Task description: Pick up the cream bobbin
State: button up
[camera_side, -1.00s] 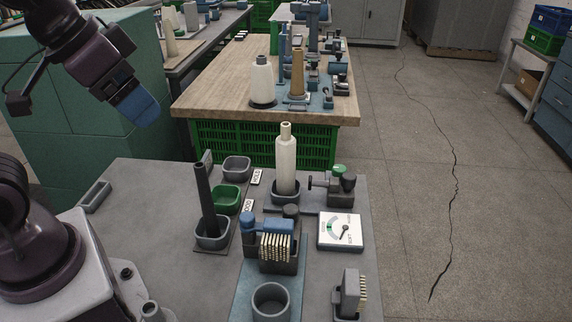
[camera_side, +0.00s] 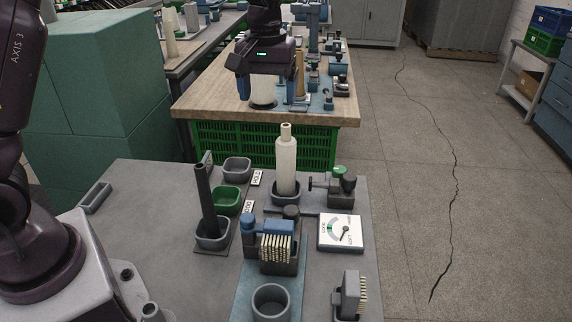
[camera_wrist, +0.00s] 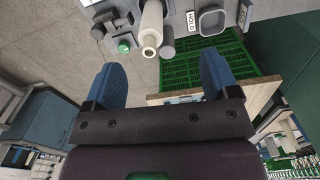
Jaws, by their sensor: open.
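The cream bobbin (camera_side: 286,165) stands upright in a grey cup (camera_side: 286,197) on the grey table, with its narrow neck on top. In the wrist view the bobbin (camera_wrist: 152,22) shows at the top, its open end facing the camera. My gripper (camera_side: 267,97) points down, above and apart from the bobbin, with nothing held. Its blue fingers are spread. In the wrist view my gripper (camera_wrist: 162,72) is open; the bobbin lies past the tips, sideways within the gap between them.
A dark post (camera_side: 205,195) stands in a grey cup left of the bobbin. A clamp with a green knob (camera_side: 340,171) is close on its right. A blue brush unit (camera_side: 273,240) and a dial (camera_side: 340,232) are in front. Behind is a wooden bench (camera_side: 205,100).

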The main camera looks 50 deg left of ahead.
aim_at(286, 125)
jog(key=w+n, duration=0.2)
jog(key=w, duration=0.1)
jog(key=w+n, duration=0.1)
jog(key=shift+w+a+f, duration=0.2)
jog(key=shift+a+f, duration=0.1)
jog(key=n, duration=0.1)
jog(key=r+n, duration=0.1)
jog(key=shift+w+r+n, duration=0.15)
jog(key=shift+r+n, duration=0.05)
jog(key=shift+n, duration=0.1)
notch_tip(286, 125, down, 13)
jog(key=shift+d+r, duration=0.1)
jog(key=shift+r, duration=0.1)
jog(key=c, duration=1)
jog(key=shift+o, duration=0.2)
jog(key=shift+r, duration=0.1)
